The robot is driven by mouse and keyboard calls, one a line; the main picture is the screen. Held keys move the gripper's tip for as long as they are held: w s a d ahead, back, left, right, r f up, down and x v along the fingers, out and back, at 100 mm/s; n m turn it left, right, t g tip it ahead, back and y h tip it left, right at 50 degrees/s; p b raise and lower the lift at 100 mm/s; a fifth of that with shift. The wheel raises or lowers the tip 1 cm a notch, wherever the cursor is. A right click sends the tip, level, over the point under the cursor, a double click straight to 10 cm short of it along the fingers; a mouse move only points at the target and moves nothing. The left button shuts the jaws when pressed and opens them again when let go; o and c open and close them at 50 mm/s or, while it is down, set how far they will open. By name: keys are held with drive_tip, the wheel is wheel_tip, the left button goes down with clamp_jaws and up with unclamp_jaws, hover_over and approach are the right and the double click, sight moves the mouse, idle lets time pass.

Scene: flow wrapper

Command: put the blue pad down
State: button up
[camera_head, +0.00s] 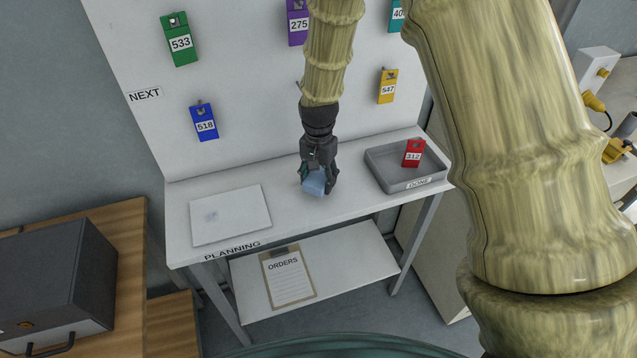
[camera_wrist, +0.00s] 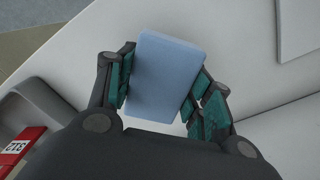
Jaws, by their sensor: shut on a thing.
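The blue pad (camera_head: 315,183) is a light blue block between the fingers of my gripper (camera_head: 318,180). In the wrist view the pad (camera_wrist: 163,75) fills the space between the two teal-lined fingers of my gripper (camera_wrist: 160,88), which are shut on its sides. The pad is over the white planning table (camera_head: 240,253), between the white sheet and the grey tray. I cannot tell whether its underside touches the table top. The fingers hide part of its sides.
A white sheet (camera_head: 230,214) lies on the table's left. A grey DONE tray (camera_head: 385,183) at the right holds a red tag (camera_head: 413,153). The white back board (camera_head: 240,90) carries several hanging tags. Clear table top lies around the pad. An orders clipboard (camera_head: 288,276) is on the lower shelf.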

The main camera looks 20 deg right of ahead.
sight(319, 176)
drive_tip(key=shift+f+p, duration=0.55)
drive_tip(key=shift+f, duration=0.85)
drive_tip(key=shift+f, duration=0.1)
drive_tip(key=o, duration=1.1)
drive_tip(key=shift+o, duration=0.2)
drive_tip(key=shift+r+b, duration=1.9)
drive_tip(key=shift+r, duration=4.25)
